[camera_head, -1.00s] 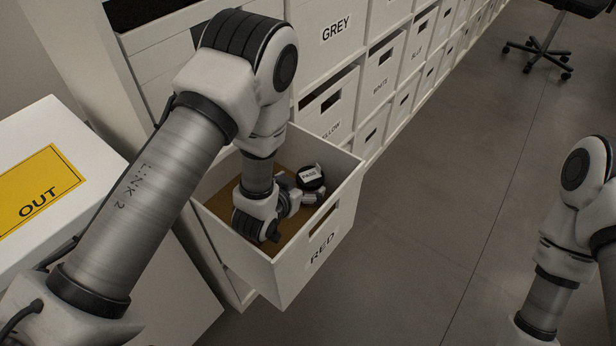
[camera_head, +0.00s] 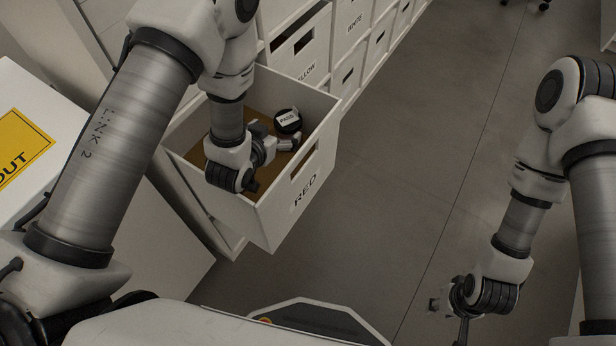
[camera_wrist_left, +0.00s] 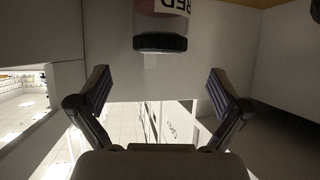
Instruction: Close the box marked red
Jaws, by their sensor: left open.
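The white box marked RED (camera_head: 305,190) is pulled out of the shelf wall and stands open, with a brown floor inside. A jar (camera_head: 288,121) with a black lid and a white lid label stands in it. My left gripper (camera_head: 283,145) reaches down into the box beside the jar. In the left wrist view the left gripper's fingers (camera_wrist_left: 158,95) are spread with nothing between them. There the jar (camera_wrist_left: 160,42) shows upside down beyond them, with a RED label. My right gripper (camera_head: 440,303) hangs over the floor at the lower right, its fingers too unclear to judge.
Shelf boxes marked YELLOW (camera_head: 303,75) and WHITE (camera_head: 352,22) run along the wall behind the red box. A white surface with a yellow OUT sign (camera_head: 15,150) stands at the left. The grey floor (camera_head: 400,160) right of the box is clear.

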